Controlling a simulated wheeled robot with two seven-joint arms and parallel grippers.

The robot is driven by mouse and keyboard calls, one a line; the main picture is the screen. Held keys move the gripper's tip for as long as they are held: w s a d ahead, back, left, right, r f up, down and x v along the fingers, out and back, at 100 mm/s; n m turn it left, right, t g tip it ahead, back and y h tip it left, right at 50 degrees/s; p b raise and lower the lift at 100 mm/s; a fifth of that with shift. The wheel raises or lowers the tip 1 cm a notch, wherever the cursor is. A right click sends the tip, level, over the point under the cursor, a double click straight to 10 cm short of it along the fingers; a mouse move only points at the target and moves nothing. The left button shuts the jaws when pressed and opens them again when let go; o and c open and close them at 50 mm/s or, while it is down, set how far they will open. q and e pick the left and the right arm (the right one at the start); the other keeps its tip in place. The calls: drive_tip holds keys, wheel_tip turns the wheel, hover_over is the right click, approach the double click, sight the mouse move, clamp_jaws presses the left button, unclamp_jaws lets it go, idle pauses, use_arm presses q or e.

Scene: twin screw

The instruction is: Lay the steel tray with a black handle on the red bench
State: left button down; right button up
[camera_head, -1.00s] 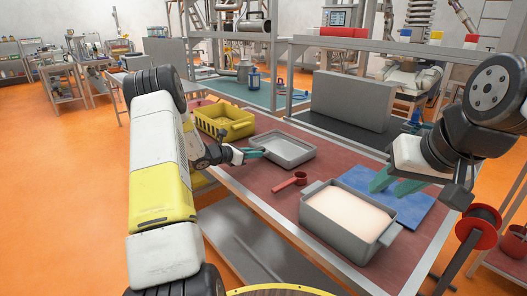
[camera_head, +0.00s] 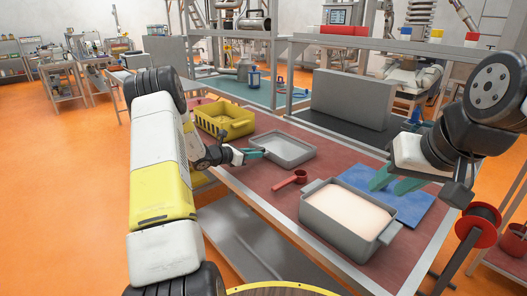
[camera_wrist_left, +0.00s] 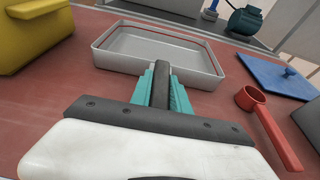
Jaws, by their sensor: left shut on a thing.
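The steel tray (camera_head: 284,150) is a shallow grey rectangular pan at the middle of the red bench (camera_head: 262,184). It also shows in the left wrist view (camera_wrist_left: 190,72), with its black handle (camera_wrist_left: 160,84) between my teal fingers. My left gripper (camera_head: 262,153) is shut on the handle at the tray's near side. The tray looks level and at or very close to the bench top; I cannot tell whether it touches.
A yellow crate (camera_head: 224,119) stands left of the tray. A red scoop (camera_head: 290,181) lies in front of it. A grey bin of pale powder (camera_head: 345,222) stands at the front right, near the blue mat (camera_head: 412,208). A grey box (camera_head: 352,99) stands behind.

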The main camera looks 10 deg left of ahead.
use_arm(q)
drive_tip(key=c, duration=1.2)
unclamp_jaws()
drive_tip(key=shift+o, duration=0.2)
drive_tip(key=shift+s+a, duration=0.25)
drive_tip(key=shift+s, duration=0.05)
drive_tip(key=v, duration=0.7)
drive_tip(key=shift+r, duration=0.15)
